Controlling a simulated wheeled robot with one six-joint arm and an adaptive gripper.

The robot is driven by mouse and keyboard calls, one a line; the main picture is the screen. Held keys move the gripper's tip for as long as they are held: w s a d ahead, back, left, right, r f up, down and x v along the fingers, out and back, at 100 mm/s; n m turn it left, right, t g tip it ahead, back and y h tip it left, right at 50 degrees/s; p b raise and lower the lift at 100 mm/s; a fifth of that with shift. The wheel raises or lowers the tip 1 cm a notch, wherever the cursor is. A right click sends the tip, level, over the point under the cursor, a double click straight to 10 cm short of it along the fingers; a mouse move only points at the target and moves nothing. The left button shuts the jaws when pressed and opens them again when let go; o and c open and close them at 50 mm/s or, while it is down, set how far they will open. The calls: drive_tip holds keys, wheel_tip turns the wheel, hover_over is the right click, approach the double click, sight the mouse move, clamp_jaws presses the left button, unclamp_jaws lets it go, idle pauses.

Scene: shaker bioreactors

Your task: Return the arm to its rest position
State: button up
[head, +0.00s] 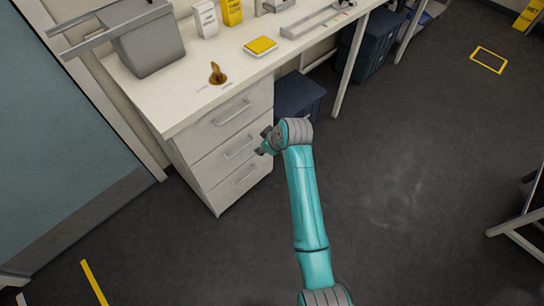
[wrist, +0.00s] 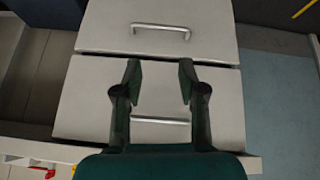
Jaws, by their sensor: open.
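My teal arm reaches up from the bottom of the head view, out over the floor in front of the white drawer unit. In the wrist view my gripper (wrist: 158,78) is open, with its two dark fingers apart and nothing between them. Behind the fingers is the front of the drawer unit (wrist: 158,62), with one handle (wrist: 161,29) above the fingers and another between them. In the head view the gripper's fingers are mostly hidden behind the wrist joints.
The bench (head: 205,75) above the drawers holds a grey container (head: 150,48), a small brown object (head: 217,73), a yellow-topped box (head: 260,46) and small cartons. A dark blue bin (head: 299,94) stands under the bench.

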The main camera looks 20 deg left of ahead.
drive_tip(key=shift+m+t, duration=0.3)
drive_tip(key=shift+m, duration=0.2)
drive_tip(key=shift+s+d+f, duration=0.25)
drive_tip(key=shift+d+f, duration=0.5)
drive_tip(key=shift+d, duration=0.05)
drive_tip(key=shift+s+d+f, duration=0.25)
drive_tip(key=shift+d+f, duration=0.5)
drive_tip(key=shift+d, duration=0.05)
drive_tip(key=s+d+f+m+t, duration=0.1)
drive_tip(key=s+d+f+m, duration=0.1)
drive_tip(key=s+d+f, duration=0.35)
drive_tip(key=s+d+f+m+t, duration=0.2)
drive_tip(key=d+f, duration=0.1)
drive_tip(key=d, duration=0.5)
drive_tip(key=s+d+m+t+h, duration=0.2)
drive_tip(key=s+d+m+t, duration=0.15)
drive_tip(key=s+d, duration=0.9)
drive_tip(key=s+d+r+m+t+h, duration=0.1)
drive_tip(key=s+d+r+m, duration=0.1)
drive_tip(key=s+d+r, duration=0.35)
drive_tip(key=s+d+r+m+t+h, duration=0.1)
drive_tip(key=s+d+r, duration=0.2)
drive_tip(key=s, duration=0.5)
drive_tip(key=s+d+r+m+t+h, duration=0.1)
drive_tip(key=s+d+r+m+t, duration=0.1)
drive_tip(key=s+r, duration=0.7)
wheel_tip(320, 180, up, 5)
drive_tip(key=shift+d+r+m+t+h, duration=0.1)
drive_tip(key=shift+d+m+t+h, duration=0.25)
drive_tip(key=shift+d+m+h, duration=0.15)
